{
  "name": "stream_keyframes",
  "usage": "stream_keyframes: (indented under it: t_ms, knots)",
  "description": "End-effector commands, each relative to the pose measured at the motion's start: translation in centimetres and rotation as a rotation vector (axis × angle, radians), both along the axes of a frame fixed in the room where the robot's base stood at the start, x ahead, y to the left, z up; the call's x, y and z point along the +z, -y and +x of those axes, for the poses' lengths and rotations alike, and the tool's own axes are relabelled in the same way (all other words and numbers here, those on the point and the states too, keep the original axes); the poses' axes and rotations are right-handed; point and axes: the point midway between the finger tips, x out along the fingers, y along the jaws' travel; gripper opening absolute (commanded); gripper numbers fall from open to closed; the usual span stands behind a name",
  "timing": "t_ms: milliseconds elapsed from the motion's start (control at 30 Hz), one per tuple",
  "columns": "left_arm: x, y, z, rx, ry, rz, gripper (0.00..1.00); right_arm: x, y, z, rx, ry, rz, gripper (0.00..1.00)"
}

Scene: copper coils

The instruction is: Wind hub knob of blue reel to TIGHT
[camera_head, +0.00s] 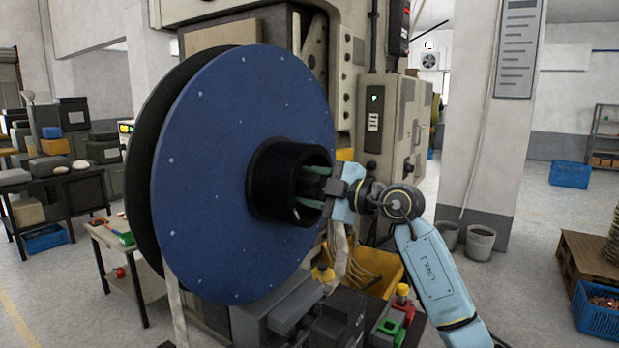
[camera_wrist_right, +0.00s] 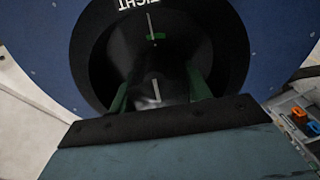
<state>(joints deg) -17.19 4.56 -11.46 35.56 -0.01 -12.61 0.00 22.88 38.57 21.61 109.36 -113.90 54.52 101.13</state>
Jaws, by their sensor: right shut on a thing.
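The blue reel (camera_head: 215,170) stands upright at the centre-left of the head view, with a black hub (camera_head: 265,180) protruding from its face. My right gripper (camera_head: 308,187) reaches into the hub mouth from the right, its green fingers partly inside. It is shut on the dark hub knob, which is mostly hidden in the head view. In the right wrist view the knob (camera_wrist_right: 156,92) sits between the fingers and carries a white line. The word TIGHT (camera_wrist_right: 137,4) shows upside down on the hub rim, above a thin pale mark and a green patch. My left gripper is not in view.
A grey machine with a control box (camera_head: 395,125) stands behind the reel. A yellow bin (camera_head: 385,275) and a bench with small coloured parts (camera_head: 395,322) lie below my right arm. A white pillar (camera_head: 487,130) stands at right; open floor lies beyond it.

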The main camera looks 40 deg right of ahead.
Motion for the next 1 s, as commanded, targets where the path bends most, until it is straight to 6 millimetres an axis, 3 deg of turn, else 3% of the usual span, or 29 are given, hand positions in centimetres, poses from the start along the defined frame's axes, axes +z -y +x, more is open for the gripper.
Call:
stream_keyframes:
  t_ms: [533, 567, 700, 1000]
  knots:
    - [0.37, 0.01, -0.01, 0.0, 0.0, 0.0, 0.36, -0.06, 0.02, 0.01, 0.0, -0.008, 0.023, 0.25]
    - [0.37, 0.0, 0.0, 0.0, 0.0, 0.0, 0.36, -0.06, 0.02, 0.01, -0.001, -0.007, 0.023, 0.51]
    - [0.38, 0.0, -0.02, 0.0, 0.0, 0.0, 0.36, -0.05, 0.02, 0.0, -0.001, -0.007, 0.022, 0.69]
    - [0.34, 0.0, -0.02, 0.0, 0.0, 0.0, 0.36, -0.05, 0.05, -0.08, 0.0, -0.006, 0.022, 0.7]
